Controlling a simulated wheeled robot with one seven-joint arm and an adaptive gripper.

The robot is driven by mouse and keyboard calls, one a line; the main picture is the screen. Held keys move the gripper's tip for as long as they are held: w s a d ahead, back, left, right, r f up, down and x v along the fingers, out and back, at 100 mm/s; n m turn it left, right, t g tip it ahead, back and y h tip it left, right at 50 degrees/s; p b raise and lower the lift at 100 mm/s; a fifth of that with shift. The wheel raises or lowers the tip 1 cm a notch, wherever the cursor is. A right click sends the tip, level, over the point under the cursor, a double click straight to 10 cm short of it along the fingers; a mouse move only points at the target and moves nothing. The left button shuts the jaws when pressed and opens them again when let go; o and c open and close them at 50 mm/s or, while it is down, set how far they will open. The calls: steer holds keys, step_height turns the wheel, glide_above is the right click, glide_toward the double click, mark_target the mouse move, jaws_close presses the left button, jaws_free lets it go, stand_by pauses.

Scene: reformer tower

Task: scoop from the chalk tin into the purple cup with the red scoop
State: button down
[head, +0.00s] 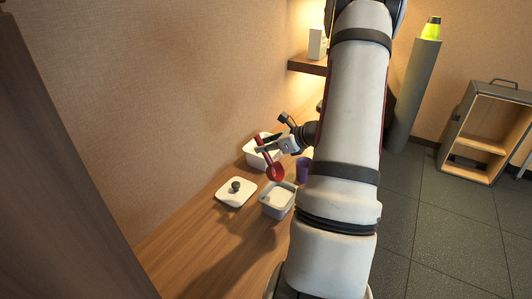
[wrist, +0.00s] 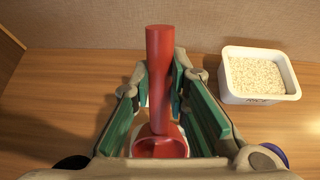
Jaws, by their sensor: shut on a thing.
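The red scoop (head: 276,172) is held in my gripper (head: 278,145), bowl end down; it also shows between the green-padded fingers in the wrist view (wrist: 160,60). The purple cup (head: 303,169) stands just right of the scoop's bowl, partly hidden by my arm. A greyer open tin (head: 278,199) with pale contents stands in front of the scoop.
A white lid with a dark knob (head: 236,190) lies on the wooden counter (head: 215,245), left of the greyer tin. The wall runs along the counter's left side. A wall shelf (head: 308,66) is beyond. My arm hides the counter's right side.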

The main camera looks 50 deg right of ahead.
mark_target(275, 176)
steer(key=shift+s+d+r+m+h, duration=0.15)
steer(key=shift+d+m, duration=0.05)
steer(key=shift+d, duration=0.2)
steer(key=shift+s+d+r+m+h, duration=0.15)
steer(key=shift+d+m, duration=0.05)
steer(key=shift+d, duration=0.2)
steer(key=shift+f, duration=0.1)
